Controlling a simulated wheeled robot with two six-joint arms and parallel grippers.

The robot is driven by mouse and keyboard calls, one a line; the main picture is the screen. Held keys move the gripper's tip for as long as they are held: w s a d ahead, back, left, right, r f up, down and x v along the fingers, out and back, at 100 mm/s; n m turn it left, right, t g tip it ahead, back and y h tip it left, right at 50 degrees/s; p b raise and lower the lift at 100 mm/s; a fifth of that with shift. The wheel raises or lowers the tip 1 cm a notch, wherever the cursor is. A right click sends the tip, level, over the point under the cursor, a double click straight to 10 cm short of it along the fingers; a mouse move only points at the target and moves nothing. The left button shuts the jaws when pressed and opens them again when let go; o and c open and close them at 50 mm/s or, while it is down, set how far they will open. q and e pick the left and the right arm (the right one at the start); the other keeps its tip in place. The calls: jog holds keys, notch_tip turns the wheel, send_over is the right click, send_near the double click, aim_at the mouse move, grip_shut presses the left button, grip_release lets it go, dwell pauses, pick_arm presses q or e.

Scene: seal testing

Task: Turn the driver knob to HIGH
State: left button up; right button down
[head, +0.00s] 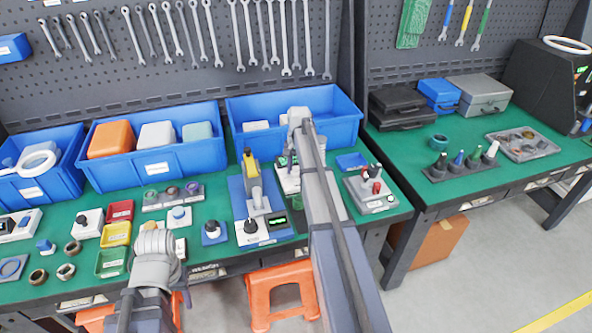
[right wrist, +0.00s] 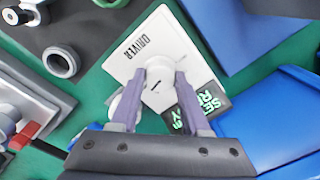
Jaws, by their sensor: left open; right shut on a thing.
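The driver (right wrist: 148,38) is a white box labelled DRIVER, with a dark display (right wrist: 208,104) showing green text, partly hidden. Its round white knob (right wrist: 156,88) carries a short dark pointer mark. My right gripper (right wrist: 163,78) is shut on the knob, one purple-grey finger on each side. No HIGH marking is readable. In the head view the driver (head: 289,183) stands at mid-table, partly covered by my right arm, and the right fingertips cannot be made out. My left gripper (head: 154,236) is open near the table's front edge, away from the driver.
Blue bins (head: 160,160) line the back of the green table. A blue pad with a yellow-topped tool (head: 250,170) stands left of the driver. A grey box with a red lever (head: 372,190) stands to its right. Small coloured trays (head: 115,233) lie near the left gripper.

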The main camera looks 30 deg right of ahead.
aim_at(297, 172)
dwell(0.5)
jog(key=shift+c, duration=1.9)
grip_release()
jog(key=shift+r, duration=0.15)
jog(key=r+p, duration=0.3)
jog(key=p, duration=0.1)
jog(key=r+p, duration=0.4)
jog(key=shift+s+d+r, duration=0.1)
jog(key=shift+s+r, duration=0.1)
jog(key=shift+r, duration=0.1)
